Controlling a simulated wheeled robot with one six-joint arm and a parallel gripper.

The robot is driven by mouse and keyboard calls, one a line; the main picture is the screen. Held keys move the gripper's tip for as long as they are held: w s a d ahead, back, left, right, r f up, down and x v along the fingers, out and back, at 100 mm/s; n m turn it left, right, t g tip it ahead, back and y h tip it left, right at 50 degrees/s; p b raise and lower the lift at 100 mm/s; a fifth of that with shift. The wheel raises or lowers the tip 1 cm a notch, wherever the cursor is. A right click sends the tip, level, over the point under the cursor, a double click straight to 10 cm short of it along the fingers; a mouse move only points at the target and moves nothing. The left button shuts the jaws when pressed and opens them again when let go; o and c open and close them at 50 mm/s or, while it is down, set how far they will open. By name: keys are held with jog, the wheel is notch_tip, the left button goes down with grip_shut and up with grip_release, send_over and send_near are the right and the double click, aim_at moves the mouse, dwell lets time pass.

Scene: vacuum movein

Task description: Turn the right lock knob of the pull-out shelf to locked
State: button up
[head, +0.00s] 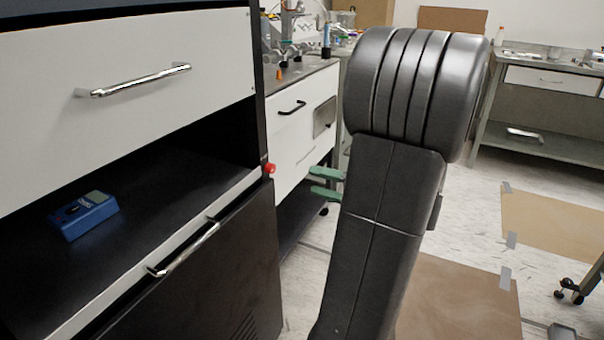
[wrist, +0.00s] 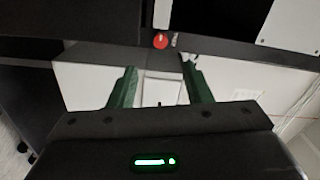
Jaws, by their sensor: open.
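The red lock knob (head: 268,169) sits at the right front corner of the pull-out shelf (head: 160,185), beside the black cabinet edge. In the wrist view the knob (wrist: 160,40) shows beyond my fingertips, between the lines of the two fingers. The wrist view shows both fingers of my gripper (wrist: 159,66) spread. The knob's turn position is too small to tell.
A blue device (head: 84,215) lies on the black shelf. A chrome handle (head: 183,250) is on the shelf front, and another handle (head: 135,80) is on the white drawer above. A bench with drawers (head: 300,120) stands behind my gripper. My arm hides part of the floor.

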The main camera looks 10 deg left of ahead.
aim_at(274, 168)
jog(key=shift+v, duration=1.45)
jog(key=b+x, duration=0.2)
jog(key=x, duration=1)
jog(key=shift+w+a+f, duration=0.1)
jog(key=shift+a, duration=0.15)
jog(key=shift+w+a, duration=0.2)
jog(key=shift+a, duration=0.35)
